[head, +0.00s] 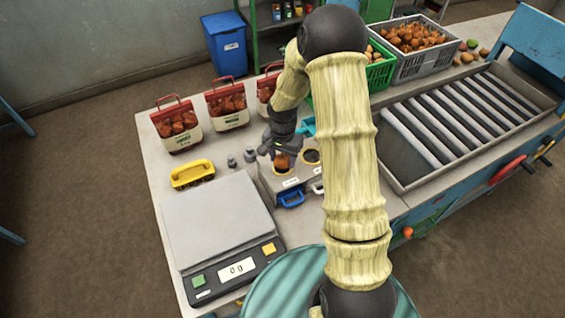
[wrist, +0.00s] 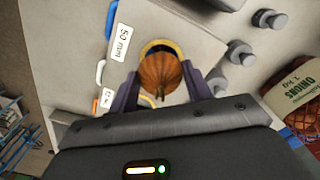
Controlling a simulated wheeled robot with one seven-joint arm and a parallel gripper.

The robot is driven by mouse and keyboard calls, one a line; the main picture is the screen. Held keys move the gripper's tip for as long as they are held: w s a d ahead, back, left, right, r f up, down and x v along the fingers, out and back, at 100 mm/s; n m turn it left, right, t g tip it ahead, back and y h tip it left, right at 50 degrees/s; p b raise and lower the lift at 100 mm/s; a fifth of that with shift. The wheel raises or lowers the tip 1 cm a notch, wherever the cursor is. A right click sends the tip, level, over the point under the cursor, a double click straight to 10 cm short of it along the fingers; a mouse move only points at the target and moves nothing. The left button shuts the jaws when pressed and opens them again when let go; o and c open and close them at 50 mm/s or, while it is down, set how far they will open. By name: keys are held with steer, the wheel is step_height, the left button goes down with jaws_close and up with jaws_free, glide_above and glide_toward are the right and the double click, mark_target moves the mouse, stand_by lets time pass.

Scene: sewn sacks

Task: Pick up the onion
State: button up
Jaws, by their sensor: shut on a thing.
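An orange-brown onion (wrist: 160,77) is between the two dark fingers of my gripper (wrist: 161,88), which is shut on it. The onion also shows small in the head view (head: 282,161), under my gripper (head: 279,151). It is at a yellow-rimmed hole in the top of a grey sizing box (head: 268,184); I cannot tell whether it sits in the hole or just above it. A label reading 50 mm (wrist: 123,42) is on the box beside this hole. My arm hides part of the box in the head view.
Red onion sacks (head: 177,126) line the back. A roller conveyor (head: 455,120) and grey crate (head: 411,62) of onions are right.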

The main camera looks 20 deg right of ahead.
step_height(320, 180, up, 8)
steer(key=shift+f+b, duration=0.25)
steer(key=shift+b, duration=0.75)
